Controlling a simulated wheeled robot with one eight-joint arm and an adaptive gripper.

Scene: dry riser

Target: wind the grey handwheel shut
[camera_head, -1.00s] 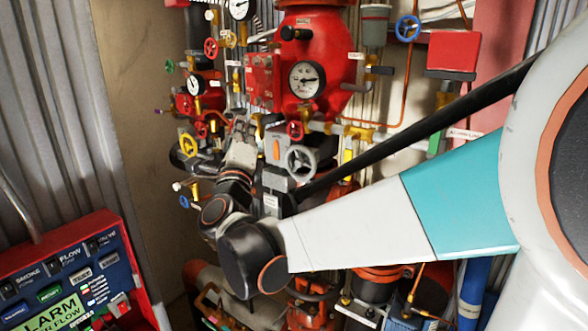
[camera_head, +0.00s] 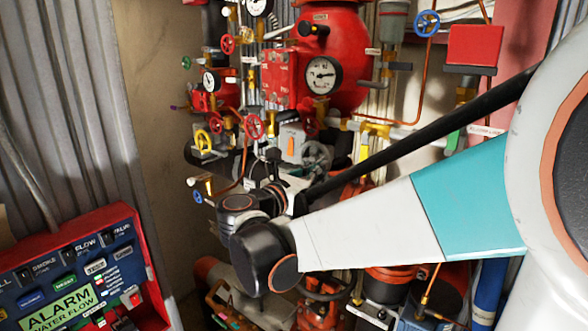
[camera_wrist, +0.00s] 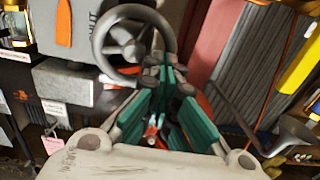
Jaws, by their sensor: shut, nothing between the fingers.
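The grey handwheel (camera_wrist: 134,47) fills the upper middle of the wrist view, with its round rim, spokes and hub facing me. My gripper (camera_wrist: 163,72) has teal fingers that come together at the wheel's lower right rim. The fingers are shut with nothing between them. The tips overlap the rim in the picture; I cannot tell whether they touch it. In the head view the handwheel (camera_head: 317,157) sits below the red vessel, just right of a grey box with an orange mark. My gripper's fingers are hard to make out there, behind my wrist.
A red vessel with a gauge (camera_head: 323,75) stands above. A red alarm panel (camera_head: 80,275) is at lower left. In the wrist view a grey box (camera_wrist: 75,85) lies left of my fingers.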

